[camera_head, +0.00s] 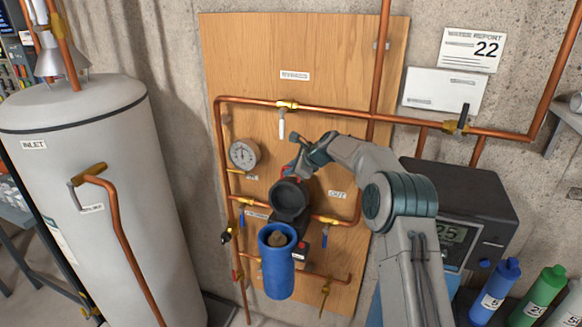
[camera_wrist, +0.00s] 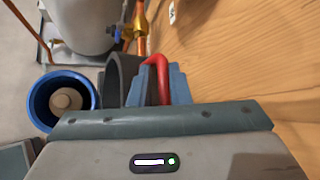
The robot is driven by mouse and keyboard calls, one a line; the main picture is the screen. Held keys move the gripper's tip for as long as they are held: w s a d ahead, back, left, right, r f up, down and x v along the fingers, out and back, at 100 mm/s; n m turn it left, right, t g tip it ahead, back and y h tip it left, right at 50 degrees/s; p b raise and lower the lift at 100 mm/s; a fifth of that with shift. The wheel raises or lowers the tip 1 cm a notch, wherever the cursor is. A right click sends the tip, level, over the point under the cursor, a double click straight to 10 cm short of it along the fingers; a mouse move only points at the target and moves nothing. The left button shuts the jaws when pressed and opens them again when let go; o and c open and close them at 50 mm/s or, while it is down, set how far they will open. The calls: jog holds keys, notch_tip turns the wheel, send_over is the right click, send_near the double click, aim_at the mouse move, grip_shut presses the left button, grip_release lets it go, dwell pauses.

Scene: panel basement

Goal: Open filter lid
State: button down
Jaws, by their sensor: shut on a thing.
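The blue filter housing (camera_head: 278,272) stands at the front of the wooden panel, its top open and a brownish cartridge (camera_head: 279,239) visible inside. The dark filter lid (camera_head: 290,198) is tilted up above and behind the housing, its hollow round underside facing outward. My gripper (camera_head: 290,169) is at the lid's top edge, shut on the red handle. In the wrist view, the red handle (camera_wrist: 161,72) lies between the blue fingers of my gripper (camera_wrist: 163,88). The lid's dark rim (camera_wrist: 112,76) is just left of them, and the open housing (camera_wrist: 34,103) is farther left and below.
Copper pipes (camera_head: 220,150) with valves frame the panel, and a pressure gauge (camera_head: 243,154) is left of the lid. A grey tank (camera_head: 90,190) stands at left. A dark device with a display (camera_head: 465,200) and several bottles (camera_head: 495,288) are at right.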

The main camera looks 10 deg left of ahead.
jog(key=shift+s+a+f, duration=0.1)
jog(key=shift+a+f, duration=0.05)
jog(key=shift+a, duration=0.1)
jog(key=c, duration=1.5)
grip_release()
jog(key=shift+a, duration=0.25)
jog(key=shift+d, duration=0.6)
jog(key=shift+d+r, duration=0.15)
jog(key=shift+r, duration=0.15)
jog(key=b+v, duration=0.4)
jog(key=v, duration=0.8)
jog(key=shift+s+r, duration=0.25)
jog(key=shift+r, duration=0.05)
